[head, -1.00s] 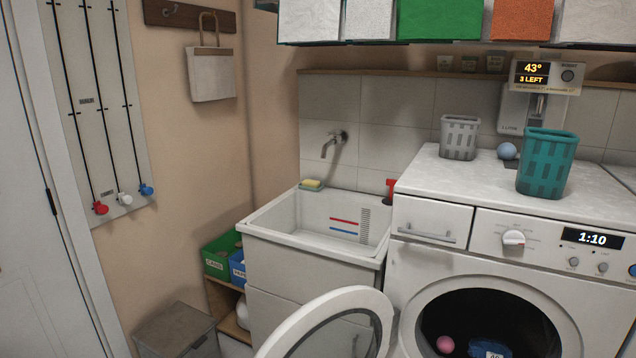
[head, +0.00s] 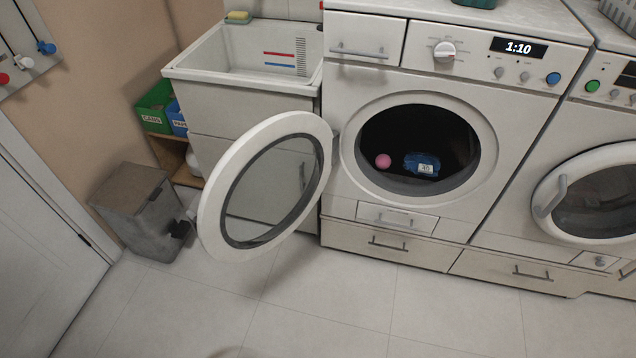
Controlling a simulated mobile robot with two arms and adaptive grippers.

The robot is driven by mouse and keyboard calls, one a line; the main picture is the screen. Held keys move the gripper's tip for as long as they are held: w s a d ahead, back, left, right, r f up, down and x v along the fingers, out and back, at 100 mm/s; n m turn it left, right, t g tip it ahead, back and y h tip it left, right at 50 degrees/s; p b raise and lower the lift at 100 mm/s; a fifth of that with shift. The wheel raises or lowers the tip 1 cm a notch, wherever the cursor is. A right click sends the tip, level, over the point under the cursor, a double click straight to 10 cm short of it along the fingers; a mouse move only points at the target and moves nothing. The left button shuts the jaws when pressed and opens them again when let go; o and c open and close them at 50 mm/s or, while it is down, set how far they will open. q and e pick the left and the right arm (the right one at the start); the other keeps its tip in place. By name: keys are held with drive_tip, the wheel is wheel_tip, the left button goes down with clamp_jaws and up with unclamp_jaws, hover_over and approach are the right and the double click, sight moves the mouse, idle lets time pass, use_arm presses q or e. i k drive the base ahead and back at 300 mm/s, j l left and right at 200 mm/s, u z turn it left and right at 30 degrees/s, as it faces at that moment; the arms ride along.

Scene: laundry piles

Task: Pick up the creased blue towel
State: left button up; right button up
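A crumpled blue cloth (head: 412,161), which looks like the creased blue towel, lies inside the drum of the open washing machine (head: 400,212). A white tag with dark marks, too small to read, shows on its front. A pink ball (head: 383,161) lies to its left in the drum. The round door (head: 222,190) of the machine stands swung open to the left. Neither of my grippers is in the head view.
A second front-loading machine (head: 545,125) with its door shut stands at the right. A white sink (head: 200,66) is at the left, with a green bin (head: 152,118) beside it. A grey pedal bin (head: 140,215) stands near the left door. The tiled floor (head: 330,300) in front is clear.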

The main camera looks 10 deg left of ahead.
sight(428, 164)
drive_tip(key=i+j+z, duration=0.15)
drive_tip(key=j+z, duration=1.5)
drive_tip(key=j, duration=0.15)
drive_tip(key=k+j, duration=0.1)
drive_tip(key=j, duration=0.3)
drive_tip(key=k+j, duration=0.1)
drive_tip(key=j, duration=0.35)
drive_tip(key=k+j+z, duration=0.1)
drive_tip(key=j, duration=0.3)
drive_tip(key=k+j, duration=0.1)
drive_tip(key=j, duration=0.35)
drive_tip(key=l+u, duration=0.1)
drive_tip(key=l, duration=0.9)
drive_tip(key=i+l+u, duration=0.2)
drive_tip(key=i+l, duration=0.2)
drive_tip(key=l, duration=0.2)
drive_tip(key=i+l+u, duration=0.1)
drive_tip(key=l, duration=0.25)
drive_tip(key=i+l+u, duration=0.1)
drive_tip(key=i+l, duration=0.2)
drive_tip(key=i+l+u, duration=0.1)
drive_tip(key=l, duration=0.3)
drive_tip(key=i+l+u, duration=0.1)
drive_tip(key=l, duration=0.25)
drive_tip(key=i, duration=0.1)
